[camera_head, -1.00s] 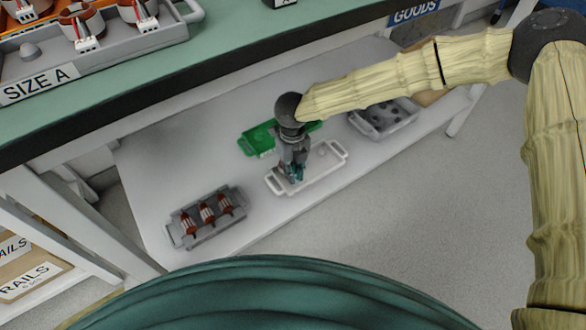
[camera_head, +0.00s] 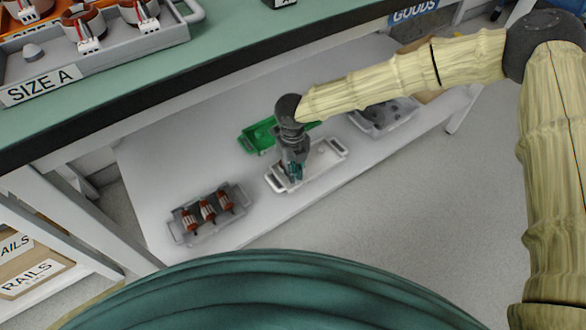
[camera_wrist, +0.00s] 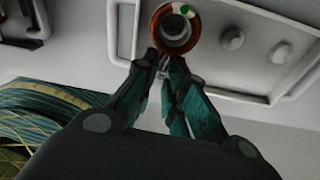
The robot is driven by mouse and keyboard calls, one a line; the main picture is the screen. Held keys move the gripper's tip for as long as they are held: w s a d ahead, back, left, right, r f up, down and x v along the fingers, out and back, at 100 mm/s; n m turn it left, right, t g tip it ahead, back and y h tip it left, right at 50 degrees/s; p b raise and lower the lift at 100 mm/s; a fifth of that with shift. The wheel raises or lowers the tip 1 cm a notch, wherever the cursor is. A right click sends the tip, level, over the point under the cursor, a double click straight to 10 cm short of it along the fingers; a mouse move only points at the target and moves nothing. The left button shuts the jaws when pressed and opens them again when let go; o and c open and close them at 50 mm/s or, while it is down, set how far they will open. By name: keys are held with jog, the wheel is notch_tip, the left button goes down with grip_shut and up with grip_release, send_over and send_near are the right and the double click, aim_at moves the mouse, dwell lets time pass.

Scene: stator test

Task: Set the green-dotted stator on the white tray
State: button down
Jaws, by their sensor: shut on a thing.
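The green-dotted stator (camera_wrist: 156,27) is a copper-coloured ring with a grey inner core and a green dot on its rim, seen at the top of the wrist view. My gripper (camera_wrist: 168,62) is shut on its near edge. The stator appears over the left part of the white tray (camera_wrist: 120,40); I cannot tell whether it touches the tray floor. In the head view my gripper (camera_head: 292,178) points down over the left half of the white tray (camera_head: 335,149), and it hides the stator there.
A green tray (camera_head: 258,135) lies behind the white tray on the low shelf. A grey tray with several stators (camera_head: 208,212) is at the left, and a grey bin (camera_head: 384,116) at the right. The workbench edge (camera_head: 150,100) runs above. Two grey knobs (camera_wrist: 232,38) stand in the white tray.

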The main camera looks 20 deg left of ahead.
jog(key=shift+f+p, duration=0.15)
jog(key=shift+p, duration=0.3)
jog(key=c, duration=1.6)
grip_release()
jog(key=shift+c, duration=0.2)
jog(key=shift+r, duration=0.2)
jog(key=shift+r+p, duration=2.25)
jog(key=shift+p, duration=0.8)
jog(key=o, duration=0.6)
jog(key=shift+c, duration=0.2)
